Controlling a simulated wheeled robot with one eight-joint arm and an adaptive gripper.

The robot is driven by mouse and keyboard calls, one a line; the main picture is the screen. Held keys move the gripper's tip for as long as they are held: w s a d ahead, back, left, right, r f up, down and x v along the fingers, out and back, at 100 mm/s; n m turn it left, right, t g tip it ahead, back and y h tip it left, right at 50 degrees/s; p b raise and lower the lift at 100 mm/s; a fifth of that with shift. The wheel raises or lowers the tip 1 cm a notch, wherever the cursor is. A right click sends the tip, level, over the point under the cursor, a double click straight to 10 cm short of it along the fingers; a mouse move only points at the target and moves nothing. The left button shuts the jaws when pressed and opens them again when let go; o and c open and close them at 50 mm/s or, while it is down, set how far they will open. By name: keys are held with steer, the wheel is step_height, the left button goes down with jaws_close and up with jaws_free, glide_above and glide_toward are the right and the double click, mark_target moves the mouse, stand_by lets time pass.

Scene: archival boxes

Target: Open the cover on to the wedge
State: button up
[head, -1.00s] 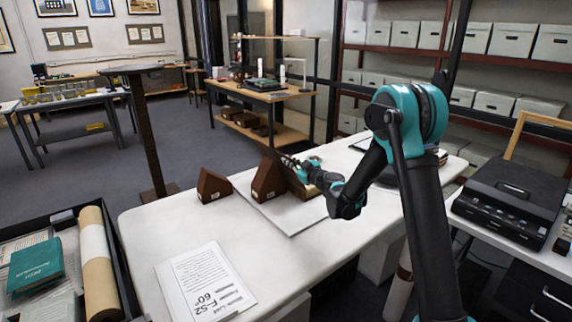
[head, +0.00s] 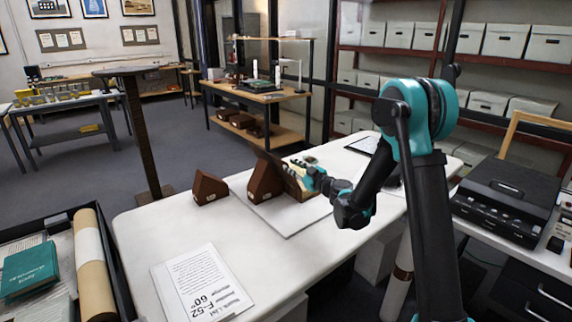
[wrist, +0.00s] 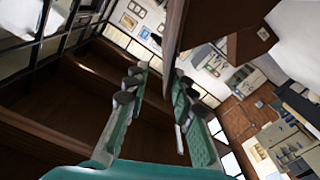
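A small brown wedge (head: 208,187) stands on the white table, left of a pale board. A second, larger brown wedge-shaped block (head: 264,181) stands on the board. A thin dark edge slants up above these blocks. My gripper (head: 297,167) is at the top of the tan block. In the wrist view its teal fingers (wrist: 158,100) are apart, with a brown panel (wrist: 166,35) reaching down near the gap between them. I cannot tell whether they touch it.
The pale board (head: 290,222) lies on the white table (head: 150,225). A printed sheet (head: 203,285) lies at the near edge. A dark tray (head: 118,270) with a rolled tube (head: 92,262) is at the left. A black machine (head: 508,198) stands at the right.

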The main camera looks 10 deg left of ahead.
steer(key=v, duration=0.6)
steer(key=shift+s+d, duration=0.25)
steer(key=shift+d, duration=0.1)
steer(key=s+d+f+m+g+h, duration=0.2)
steer(key=s+d+f+m+h, duration=0.2)
steer(key=s+d, duration=0.6)
steer(key=s+d+f+m+g+h, duration=0.2)
steer(key=s+d+f+m+h, duration=0.2)
steer(key=s+d, duration=0.7)
steer(key=s+d+f+m+g+h, duration=0.2)
steer(key=s+d+f+m+h, duration=0.2)
steer(key=s+d, duration=0.7)
steer(key=d+m+h, duration=0.2)
steer(key=m, duration=0.1)
steer(key=shift+s+d+f+g, duration=0.2)
steer(key=shift+f+g, duration=0.2)
stand_by(0.6)
